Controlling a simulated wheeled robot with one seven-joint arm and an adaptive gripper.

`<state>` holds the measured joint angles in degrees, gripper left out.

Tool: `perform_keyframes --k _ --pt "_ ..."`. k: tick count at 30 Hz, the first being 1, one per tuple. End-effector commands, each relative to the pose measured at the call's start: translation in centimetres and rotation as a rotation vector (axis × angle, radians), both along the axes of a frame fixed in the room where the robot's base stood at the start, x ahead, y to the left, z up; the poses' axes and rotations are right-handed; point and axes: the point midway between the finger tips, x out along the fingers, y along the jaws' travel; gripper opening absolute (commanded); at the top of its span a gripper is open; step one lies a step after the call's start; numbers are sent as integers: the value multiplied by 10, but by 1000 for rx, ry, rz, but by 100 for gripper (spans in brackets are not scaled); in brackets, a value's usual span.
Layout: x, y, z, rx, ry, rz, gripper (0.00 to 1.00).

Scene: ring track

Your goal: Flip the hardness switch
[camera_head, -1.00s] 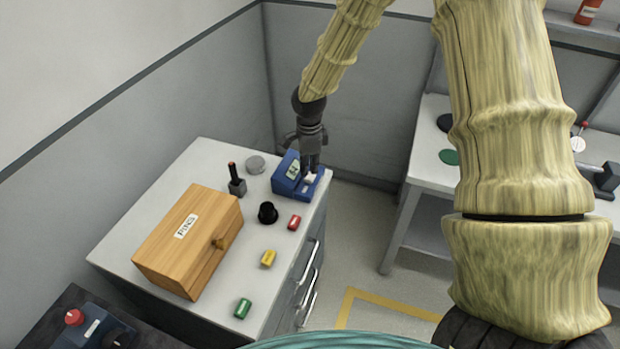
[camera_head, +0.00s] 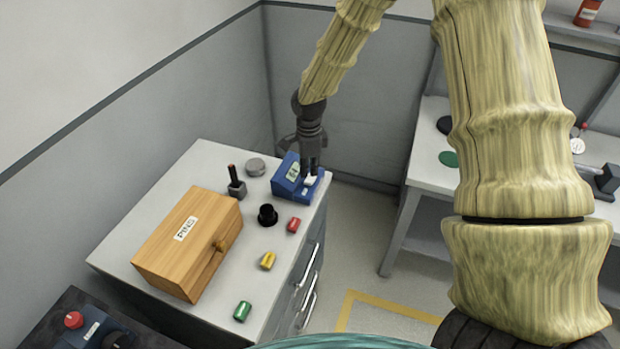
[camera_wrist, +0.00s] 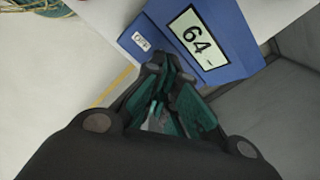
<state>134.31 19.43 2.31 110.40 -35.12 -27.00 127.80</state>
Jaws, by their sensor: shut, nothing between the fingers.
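A blue hardness tester (camera_head: 287,183) stands at the far right corner of the white-topped cabinet. In the wrist view the blue tester (camera_wrist: 232,72) has a light display reading "64" and a small white label beside it that I cannot read surely. My gripper (camera_head: 312,174) is over the tester's right part, pointing down, its tips at a small white piece (camera_head: 310,181) there. In the wrist view my gripper (camera_wrist: 163,75) is shut and empty, its dark green fingers close against the tester's lower edge. I cannot tell whether they touch. The switch itself is not clearly seen; the fingers may hide it.
On the cabinet top (camera_head: 215,155) are a wooden box labelled "PINS" (camera_head: 188,243), a black upright handle (camera_head: 236,182), a grey disc (camera_head: 255,167), a black knob-like piece (camera_head: 267,214), and red (camera_head: 293,225), yellow (camera_head: 268,260) and green (camera_head: 242,311) cylinders. Another table (camera_head: 425,170) stands right.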

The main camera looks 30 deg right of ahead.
Motion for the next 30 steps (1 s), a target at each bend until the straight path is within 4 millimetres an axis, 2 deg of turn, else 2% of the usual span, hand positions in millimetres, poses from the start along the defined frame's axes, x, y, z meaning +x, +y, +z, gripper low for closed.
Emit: perform_keyframes --k 30 --pt "0 0 -8 0 0 1 0"
